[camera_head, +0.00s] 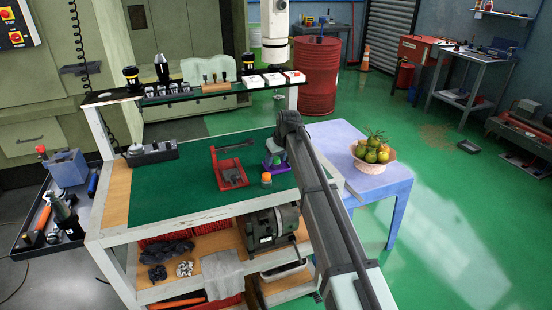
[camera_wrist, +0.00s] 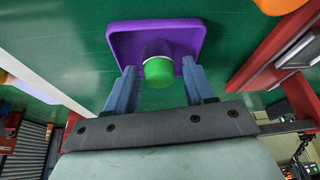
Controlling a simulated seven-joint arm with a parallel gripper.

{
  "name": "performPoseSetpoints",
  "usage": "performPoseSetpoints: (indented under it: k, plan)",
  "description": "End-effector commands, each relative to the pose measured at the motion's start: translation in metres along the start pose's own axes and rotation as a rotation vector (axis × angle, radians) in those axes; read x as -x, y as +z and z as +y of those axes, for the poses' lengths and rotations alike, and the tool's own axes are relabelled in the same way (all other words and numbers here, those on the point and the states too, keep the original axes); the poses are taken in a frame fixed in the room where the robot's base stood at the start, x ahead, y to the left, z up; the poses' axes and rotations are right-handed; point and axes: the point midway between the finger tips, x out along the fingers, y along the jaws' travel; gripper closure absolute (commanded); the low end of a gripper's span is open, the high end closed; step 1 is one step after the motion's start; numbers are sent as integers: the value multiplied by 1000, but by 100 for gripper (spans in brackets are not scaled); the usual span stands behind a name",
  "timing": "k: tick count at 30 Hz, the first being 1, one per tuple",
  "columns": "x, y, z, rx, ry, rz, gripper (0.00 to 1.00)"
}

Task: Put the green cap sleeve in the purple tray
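The purple tray (camera_wrist: 190,36) lies on the green cart top in the wrist view; it also shows in the head view (camera_head: 283,168), partly hidden by my arm. The green cap sleeve (camera_wrist: 158,71), pale with a green end toward the camera, is over the tray's near part and looks to be standing in it. My gripper (camera_wrist: 159,82) has its two blue-grey fingers on either side of the sleeve, with a visible gap on each side. The fingers look open. In the head view my wrist hides the fingertips.
A red holder (camera_head: 231,174) with a grey part stands left of the tray. An orange-topped piece (camera_head: 266,178) is close in front of it. A raised shelf (camera_head: 190,93) with tools spans the cart's back. A blue table (camera_head: 341,142) with a fruit bowl (camera_head: 370,162) adjoins on the right.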

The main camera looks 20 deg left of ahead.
Motion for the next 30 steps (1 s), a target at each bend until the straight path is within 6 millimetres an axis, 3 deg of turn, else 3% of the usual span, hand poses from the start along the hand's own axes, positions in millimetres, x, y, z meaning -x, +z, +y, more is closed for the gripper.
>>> performPoseSetpoints:
  k: [14, 30]
  plan:
    - [9, -1, 0, 0, 0, 1, 38]
    - [100, -1, 0, -1, 0, 1, 38]
